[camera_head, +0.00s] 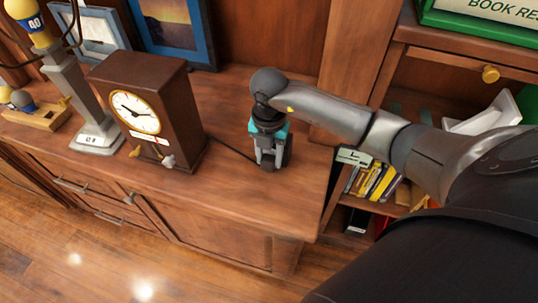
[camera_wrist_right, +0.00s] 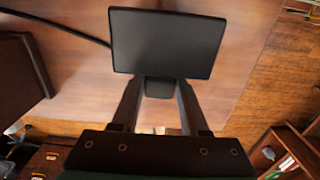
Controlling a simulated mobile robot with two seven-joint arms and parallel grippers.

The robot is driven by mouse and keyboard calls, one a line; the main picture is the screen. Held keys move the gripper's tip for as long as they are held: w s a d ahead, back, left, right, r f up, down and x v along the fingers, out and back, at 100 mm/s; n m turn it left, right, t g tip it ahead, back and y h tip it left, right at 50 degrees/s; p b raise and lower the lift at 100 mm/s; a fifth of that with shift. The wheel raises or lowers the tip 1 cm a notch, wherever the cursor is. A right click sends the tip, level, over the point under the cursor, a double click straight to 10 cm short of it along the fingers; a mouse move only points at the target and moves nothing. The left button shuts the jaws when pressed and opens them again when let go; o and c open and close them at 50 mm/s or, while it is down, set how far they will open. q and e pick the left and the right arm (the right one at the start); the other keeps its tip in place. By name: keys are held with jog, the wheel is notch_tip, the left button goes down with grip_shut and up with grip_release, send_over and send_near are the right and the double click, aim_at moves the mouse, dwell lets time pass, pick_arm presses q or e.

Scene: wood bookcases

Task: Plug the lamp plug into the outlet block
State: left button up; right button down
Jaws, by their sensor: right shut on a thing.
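My right gripper (camera_head: 269,163) points down over the right end of the wooden cabinet top. In the right wrist view, its fingers (camera_wrist_right: 159,92) are shut on a small dark piece (camera_wrist_right: 160,90), which looks like the plug. It meets the near edge of a dark rectangular block (camera_wrist_right: 165,43), likely the outlet block; whether it is seated or only overlaps cannot be told. In the head view the block (camera_head: 287,150) is mostly hidden behind the gripper. A black cord (camera_wrist_right: 60,25) runs left from the block area. The grey lamp (camera_head: 75,90) stands at the left. My left gripper is not in view.
A brown clock (camera_head: 155,105) stands between the lamp and my right gripper, with small knobs at its foot. Framed pictures (camera_head: 175,28) lean behind. A lower bookcase with books (camera_head: 375,182) is at the right. The cabinet's front edge is near; bare top lies around the gripper.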

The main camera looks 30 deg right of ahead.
pick_arm(q)
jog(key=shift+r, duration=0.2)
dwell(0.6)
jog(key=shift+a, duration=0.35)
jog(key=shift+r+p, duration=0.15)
jog(key=shift+p, duration=0.15)
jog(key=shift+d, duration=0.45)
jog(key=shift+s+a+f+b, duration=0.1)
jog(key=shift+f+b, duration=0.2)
pick_arm(e)
jog(key=shift+w+d, duration=0.45)
jog(key=shift+d, duration=0.05)
jog(key=c, duration=0.8)
grip_release()
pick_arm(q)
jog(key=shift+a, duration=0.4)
pick_arm(e)
jog(key=o, duration=0.5)
jog(key=shift+c, duration=0.2)
